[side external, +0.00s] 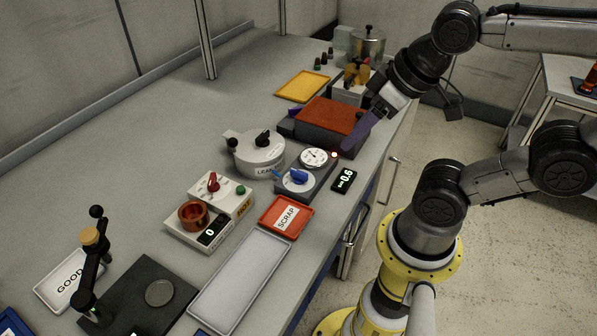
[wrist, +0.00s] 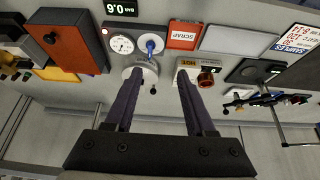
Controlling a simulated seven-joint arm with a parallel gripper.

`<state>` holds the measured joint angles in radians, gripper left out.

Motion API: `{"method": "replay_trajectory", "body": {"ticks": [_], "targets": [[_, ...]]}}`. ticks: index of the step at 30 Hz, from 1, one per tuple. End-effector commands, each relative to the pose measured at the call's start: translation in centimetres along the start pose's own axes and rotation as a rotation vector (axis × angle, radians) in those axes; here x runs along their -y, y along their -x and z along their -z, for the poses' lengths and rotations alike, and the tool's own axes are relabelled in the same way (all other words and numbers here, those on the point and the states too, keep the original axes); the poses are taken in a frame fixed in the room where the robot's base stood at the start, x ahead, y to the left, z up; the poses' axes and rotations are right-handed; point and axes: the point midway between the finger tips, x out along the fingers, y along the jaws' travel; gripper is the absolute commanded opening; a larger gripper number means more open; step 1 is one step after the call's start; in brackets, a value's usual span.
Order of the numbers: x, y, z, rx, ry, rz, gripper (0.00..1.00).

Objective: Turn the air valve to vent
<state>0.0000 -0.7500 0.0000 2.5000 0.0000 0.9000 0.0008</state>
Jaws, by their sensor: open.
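The air valve is a blue knob (side external: 298,177) on a white dial plate, set in a dark grey block beside a round white gauge (side external: 313,157). The wrist view also shows the blue knob (wrist: 151,46) and the gauge (wrist: 122,45). I cannot read the valve's markings. My gripper (side external: 352,143) has long purple fingers and hangs above and to the right of the gauge block, apart from the knob. In the wrist view my gripper (wrist: 158,78) is open, with nothing held between its fingers.
A digital display (side external: 345,179) reads 0.6 bar. A white lidded pot labelled LEAK (side external: 258,155) stands left of the valve block. A red SCRAP tray (side external: 285,217) lies in front, and a rust-red-topped box (side external: 332,118) stands behind. A hot unit (side external: 224,194) sits front left.

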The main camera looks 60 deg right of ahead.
Motion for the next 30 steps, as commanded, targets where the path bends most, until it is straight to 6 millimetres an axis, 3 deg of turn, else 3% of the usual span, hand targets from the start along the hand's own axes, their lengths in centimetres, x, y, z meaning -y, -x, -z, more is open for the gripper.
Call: {"method": "replay_trajectory", "body": {"ticks": [1, 4, 8, 17, 23, 30], "targets": [[0.0, 0.0, 0.0, 0.000, -0.007, 0.000, 0.66], [0.1, 0.0, -0.2, 0.010, -0.056, 0.002, 0.84], [0.6, 0.7, 0.0, 0.028, -0.204, 0.026, 0.85], [1.3, 0.6, 3.7, 0.224, -0.725, 0.043, 0.85], [-0.1, -1.7, 7.2, 0.402, -1.108, 0.006, 0.85], [-4.4, -6.4, 10.3, 0.601, -1.476, -0.046, 0.85]]}}
